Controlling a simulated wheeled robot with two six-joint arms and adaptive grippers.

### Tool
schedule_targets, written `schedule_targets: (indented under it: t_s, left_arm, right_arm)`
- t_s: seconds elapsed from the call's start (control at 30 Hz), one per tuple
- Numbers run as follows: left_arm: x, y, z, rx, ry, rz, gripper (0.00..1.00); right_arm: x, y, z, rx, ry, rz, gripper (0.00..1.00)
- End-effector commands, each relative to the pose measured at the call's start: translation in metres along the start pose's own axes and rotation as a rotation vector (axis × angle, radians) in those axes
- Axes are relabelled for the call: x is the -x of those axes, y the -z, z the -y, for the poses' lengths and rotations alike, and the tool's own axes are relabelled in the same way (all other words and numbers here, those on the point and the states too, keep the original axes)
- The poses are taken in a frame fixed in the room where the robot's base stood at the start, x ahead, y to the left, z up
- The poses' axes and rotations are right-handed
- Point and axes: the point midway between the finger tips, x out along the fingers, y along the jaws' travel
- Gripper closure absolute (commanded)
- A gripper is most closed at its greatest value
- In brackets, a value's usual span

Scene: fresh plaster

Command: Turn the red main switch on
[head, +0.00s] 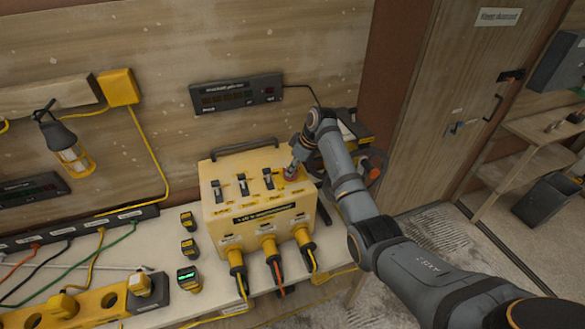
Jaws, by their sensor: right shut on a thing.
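A yellow power box (262,222) stands on the white bench, with a row of dark levers on its sloped top. The red main switch (291,174) is at the right end of that row and is mostly hidden by my gripper. My right gripper (292,168) reaches in from the right and is shut on the red switch. The switch's exact position cannot be told because the fingers cover it. My left gripper is not in view.
Plugs with cables (271,247) enter the box's front. Small dark and yellow devices (188,248) stand left of it. A yellow rack (90,306) is at the front left. A black display (236,93) hangs behind the box. A wooden door (450,110) stands at right.

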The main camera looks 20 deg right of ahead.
Motion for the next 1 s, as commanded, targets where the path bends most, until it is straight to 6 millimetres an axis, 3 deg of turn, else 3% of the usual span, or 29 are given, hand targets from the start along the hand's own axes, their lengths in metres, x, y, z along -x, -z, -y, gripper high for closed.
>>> schedule_targets:
  t_s: [0.37, 1.0]
  left_arm:
    - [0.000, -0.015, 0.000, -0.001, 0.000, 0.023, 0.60]
    - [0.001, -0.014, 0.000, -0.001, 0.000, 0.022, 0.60]
  right_arm:
    - [0.000, 0.001, 0.001, -0.142, -0.062, -0.002, 1.00]
    - [0.000, 0.004, 0.005, -0.693, -0.290, -0.004, 1.00]
